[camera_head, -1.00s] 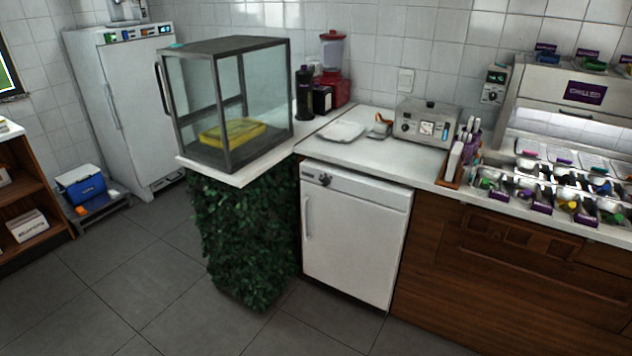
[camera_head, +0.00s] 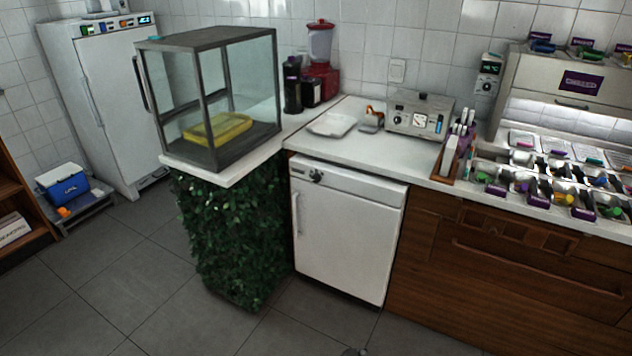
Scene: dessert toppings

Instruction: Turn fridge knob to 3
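A small white fridge (camera_head: 345,235) stands under the counter, its door shut, with a vertical handle on the door's left side. Its dark round knob (camera_head: 316,176) sits on the panel above the door, near the left end. The knob is too small to read its setting or any numbers. My gripper is not clearly in view; a small dark shape shows at the bottom edge, and I cannot tell what it is.
A glass case (camera_head: 215,95) with a yellow tray stands on the counter's left part, above a leafy green panel (camera_head: 235,240). Wooden cabinets (camera_head: 510,270) adjoin the fridge on the right. The tiled floor (camera_head: 170,290) in front is clear. A tall white fridge (camera_head: 105,105) stands at the back left.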

